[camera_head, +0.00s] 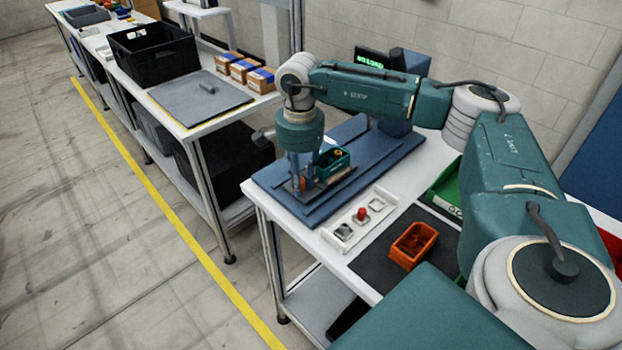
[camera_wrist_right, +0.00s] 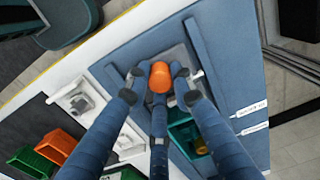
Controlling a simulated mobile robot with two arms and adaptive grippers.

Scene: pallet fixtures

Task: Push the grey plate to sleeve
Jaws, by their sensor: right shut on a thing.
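My right gripper (camera_head: 302,185) points down over the blue fixture base (camera_head: 268,180) on the white bench. In the right wrist view its fingers (camera_wrist_right: 158,84) are closed around a rounded orange piece (camera_wrist_right: 160,77). A flat grey plate (camera_wrist_right: 178,57) lies under and beside the orange piece on the blue fixture, partly covered by the fingers. I cannot make out a sleeve for certain. A teal bin (camera_head: 333,162) with a yellowish part inside stands close beside the gripper; it also shows in the right wrist view (camera_wrist_right: 184,128). My left gripper is not in view.
A button panel (camera_head: 361,214) with a red button lies in front of the fixture. An orange bin (camera_head: 413,243) stands on a dark mat, near a green bin (camera_head: 446,187). A blue rail (camera_wrist_right: 222,78) runs along the fixture. Another bench holds a black crate (camera_head: 155,52) and small boxes (camera_head: 244,69).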

